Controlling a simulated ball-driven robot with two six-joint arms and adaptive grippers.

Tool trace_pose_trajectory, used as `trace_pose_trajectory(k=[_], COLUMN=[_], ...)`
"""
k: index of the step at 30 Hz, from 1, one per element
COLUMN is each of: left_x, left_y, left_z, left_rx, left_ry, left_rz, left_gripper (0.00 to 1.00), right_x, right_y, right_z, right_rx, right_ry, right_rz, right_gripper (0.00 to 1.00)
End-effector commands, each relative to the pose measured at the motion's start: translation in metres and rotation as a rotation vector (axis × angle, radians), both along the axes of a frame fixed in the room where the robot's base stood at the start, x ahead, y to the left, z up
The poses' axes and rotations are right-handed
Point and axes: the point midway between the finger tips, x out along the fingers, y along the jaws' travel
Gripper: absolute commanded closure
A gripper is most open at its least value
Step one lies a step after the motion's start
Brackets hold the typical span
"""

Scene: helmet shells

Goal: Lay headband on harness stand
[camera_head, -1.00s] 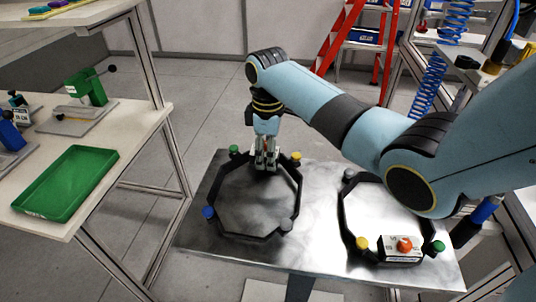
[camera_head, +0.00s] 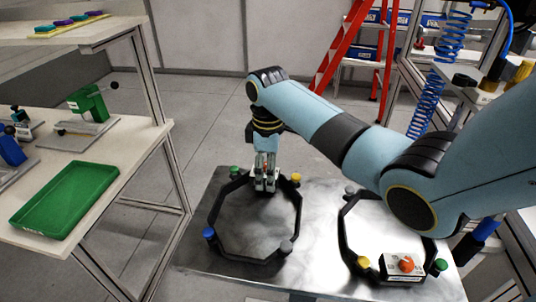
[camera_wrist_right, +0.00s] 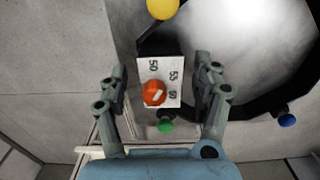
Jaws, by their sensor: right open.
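Two black octagonal rings with coloured knobs lie on a shiny metal tabletop (camera_head: 320,212). I cannot tell which is the headband and which the harness stand. The left ring (camera_head: 298,215) has green, yellow, blue and grey knobs. My right gripper (camera_head: 265,183) points down at its far edge, between the green and yellow knobs. In the right wrist view, its open fingers stand on either side of a white dial box (camera_wrist_right: 172,85) with an orange knob (camera_wrist_right: 154,93). The right ring (camera_head: 342,235) has a similar dial box (camera_head: 404,266) at its near edge. My left gripper is out of view.
A shelf bench on the left holds a green tray (camera_head: 65,200) and a green press (camera_head: 90,100). A red ladder (camera_head: 345,50) and a blue coiled hose (camera_head: 430,90) stand at the back right. The tabletop is bare between the rings.

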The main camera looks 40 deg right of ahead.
Motion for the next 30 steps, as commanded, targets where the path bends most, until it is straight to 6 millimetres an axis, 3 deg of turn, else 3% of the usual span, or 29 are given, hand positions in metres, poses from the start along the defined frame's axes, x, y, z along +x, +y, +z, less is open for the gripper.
trace_pose_trajectory(k=[9,15,20,30], left_x=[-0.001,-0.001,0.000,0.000], left_y=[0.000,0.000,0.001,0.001], left_z=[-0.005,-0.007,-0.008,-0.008], left_rx=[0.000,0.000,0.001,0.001], left_ry=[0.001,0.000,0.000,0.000], left_rz=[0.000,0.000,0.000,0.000], left_gripper=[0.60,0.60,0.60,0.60], right_x=[0.001,0.001,0.001,0.000], right_y=[0.000,0.000,0.000,0.000], right_z=[0.069,0.100,0.110,0.110], right_rx=[-0.002,-0.002,0.000,0.000], right_ry=[-0.006,-0.003,-0.001,0.000], right_rz=[0.001,-0.001,0.000,0.000], right_gripper=[0.34,0.34,0.34,0.34])
